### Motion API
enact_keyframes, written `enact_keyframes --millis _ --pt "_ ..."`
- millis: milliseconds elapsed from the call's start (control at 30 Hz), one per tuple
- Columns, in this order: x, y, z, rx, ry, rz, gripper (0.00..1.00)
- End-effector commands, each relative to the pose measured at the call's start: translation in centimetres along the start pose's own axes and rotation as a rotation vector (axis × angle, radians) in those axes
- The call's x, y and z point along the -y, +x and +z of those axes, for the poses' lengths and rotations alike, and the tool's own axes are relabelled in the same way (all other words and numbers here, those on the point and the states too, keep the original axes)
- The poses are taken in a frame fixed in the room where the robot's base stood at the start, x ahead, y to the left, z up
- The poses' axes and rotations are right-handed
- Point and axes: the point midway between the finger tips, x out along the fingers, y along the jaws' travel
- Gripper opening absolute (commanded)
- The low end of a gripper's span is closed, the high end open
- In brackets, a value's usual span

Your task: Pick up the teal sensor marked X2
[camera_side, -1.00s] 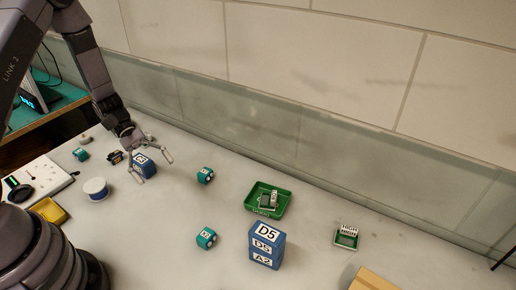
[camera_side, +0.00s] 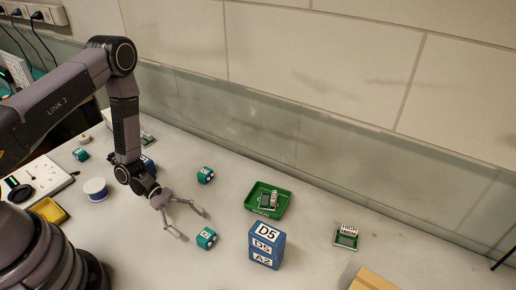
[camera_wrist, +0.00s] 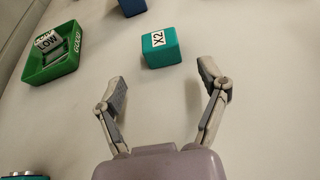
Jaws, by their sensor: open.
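The teal sensor marked X2 (camera_wrist: 160,47) is a small cube with a white label, just beyond my fingertips in the wrist view. In the side view I take it to be the nearer teal cube (camera_side: 206,238), close to the finger ends. My gripper (camera_side: 192,226) is open and empty, with its fingers spread. In the wrist view the fingers of my gripper (camera_wrist: 166,82) stand to either side below the sensor, not around it. Another teal cube (camera_side: 205,175) sits farther back; part of a teal thing (camera_wrist: 22,176) shows at the wrist view's bottom left.
A blue block marked D5 (camera_side: 266,246) stands right of the sensor. A green tray marked GOOD (camera_side: 285,203) holds a part with a tag. A white spool (camera_side: 95,188) and yellow tray (camera_side: 48,210) are at left. The bench around the sensor is clear.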

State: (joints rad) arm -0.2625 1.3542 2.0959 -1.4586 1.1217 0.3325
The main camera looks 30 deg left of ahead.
Motion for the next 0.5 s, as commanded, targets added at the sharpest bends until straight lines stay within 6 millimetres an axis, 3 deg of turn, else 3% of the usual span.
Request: enact_keyframes --millis 300,500 --pt "0.4 4.4 0.7 0.000 0.001 -0.005 0.74" --pt "0.3 4.9 0.7 0.000 0.000 -0.002 0.74"
